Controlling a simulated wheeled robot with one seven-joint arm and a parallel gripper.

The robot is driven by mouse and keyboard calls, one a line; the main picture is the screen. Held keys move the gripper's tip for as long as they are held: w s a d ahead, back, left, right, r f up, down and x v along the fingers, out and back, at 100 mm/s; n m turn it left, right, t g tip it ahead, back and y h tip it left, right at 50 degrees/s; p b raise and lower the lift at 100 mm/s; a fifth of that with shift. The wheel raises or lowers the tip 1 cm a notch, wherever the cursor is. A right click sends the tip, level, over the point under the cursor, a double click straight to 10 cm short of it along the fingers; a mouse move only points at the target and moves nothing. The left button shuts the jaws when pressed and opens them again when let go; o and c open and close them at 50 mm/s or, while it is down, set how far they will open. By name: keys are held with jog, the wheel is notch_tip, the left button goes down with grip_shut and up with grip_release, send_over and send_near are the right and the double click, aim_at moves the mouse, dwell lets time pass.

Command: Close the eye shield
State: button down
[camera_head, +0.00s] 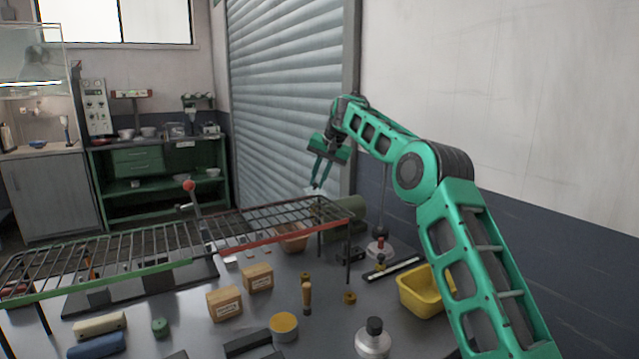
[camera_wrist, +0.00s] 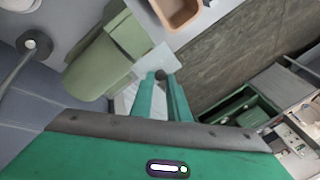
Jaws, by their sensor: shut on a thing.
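The eye shield (camera_wrist: 153,62) is a pale, see-through panel at the edge of a green rounded machine (camera_wrist: 98,68) in the wrist view. A small dark round knob (camera_wrist: 160,74) shows at the shield, between my fingertips. My gripper (camera_wrist: 161,82) is shut on the shield at this knob. In the head view my gripper (camera_head: 316,186) points down behind the wire rack, just left of the green machine (camera_head: 350,210). There the shield is mostly hidden behind the fingers and rack. I cannot tell its exact angle.
A wire rack (camera_head: 150,238) with a red and green front rail stands on the grey bench. Boxes (camera_head: 225,303), a yellow bin (camera_head: 422,290), a bottle (camera_head: 373,338) and a tin (camera_head: 284,327) lie in front. A roller shutter (camera_head: 285,90) is behind.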

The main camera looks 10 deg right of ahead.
jog(key=c, duration=1.7)
grip_release()
jog(key=shift+r, duration=0.15)
jog(key=shift+c, duration=0.2)
jog(key=shift+o, duration=0.3)
jog(key=v, duration=1)
jog(key=shift+r, duration=0.3)
